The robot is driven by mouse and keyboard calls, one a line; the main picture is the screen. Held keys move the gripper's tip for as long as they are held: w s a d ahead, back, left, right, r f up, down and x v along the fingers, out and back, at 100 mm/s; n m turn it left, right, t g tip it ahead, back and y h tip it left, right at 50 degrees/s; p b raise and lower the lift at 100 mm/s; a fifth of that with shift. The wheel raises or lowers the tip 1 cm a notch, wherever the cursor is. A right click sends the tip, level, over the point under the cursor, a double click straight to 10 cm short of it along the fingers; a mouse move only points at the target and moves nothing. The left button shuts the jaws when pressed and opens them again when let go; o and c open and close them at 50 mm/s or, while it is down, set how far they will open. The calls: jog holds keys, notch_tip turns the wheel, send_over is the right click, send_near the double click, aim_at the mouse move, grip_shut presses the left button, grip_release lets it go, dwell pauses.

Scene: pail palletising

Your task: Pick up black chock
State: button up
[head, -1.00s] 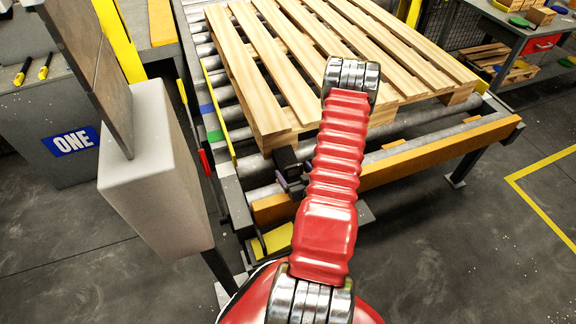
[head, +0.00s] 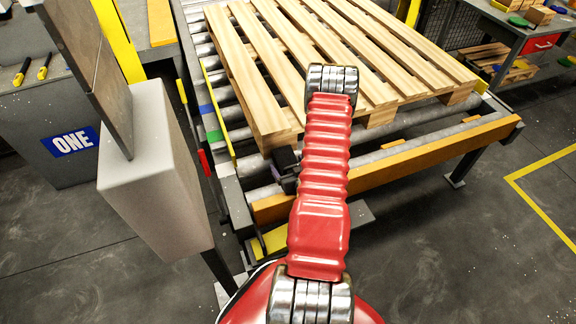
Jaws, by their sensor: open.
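The black chock (head: 284,157) is a small dark block at the near end of the roller conveyor, close to the front left corner of the wooden pallet. My red arm passes just right of it and hides part of that area. A small dark part of my gripper (head: 289,184) shows at the arm's left edge, just below the chock. The gripper is open; most of it is hidden behind the arm. I cannot tell whether it touches the chock.
The wooden pallet (head: 262,98) lies on the rollers. An orange rail (head: 430,158) edges the conveyor's front. A grey box post (head: 155,180) stands close on the left. A workbench (head: 510,30) stands at the back right. The floor at the right is clear.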

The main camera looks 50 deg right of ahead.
aim_at(288, 164)
jog(key=shift+c, duration=0.7)
jog(key=c, duration=1.3)
jog(key=shift+r, duration=0.15)
jog(key=shift+r, duration=8.9)
